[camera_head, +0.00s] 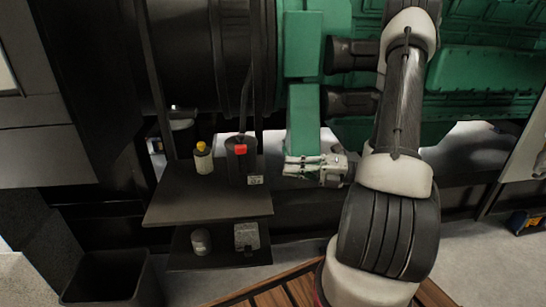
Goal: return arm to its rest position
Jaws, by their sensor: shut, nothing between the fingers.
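My arm rises from the bottom right of the head view and bends in front of the green engine (480,80). My gripper (292,166) points left, just below a green vertical post (303,115) and to the right of a dark shelf stand (207,207). Its fingers are small in the picture and appear shut, with nothing seen between them. Whether the gripper touches the post cannot be told. Part of the wrist is hidden behind my arm.
On the upper shelf stand a yellow-capped bottle (203,160) and a dark container with a red part (240,150). A small jar (201,242) and a grey box (247,237) are on the lower shelf. A black bin (112,278) stands at lower left.

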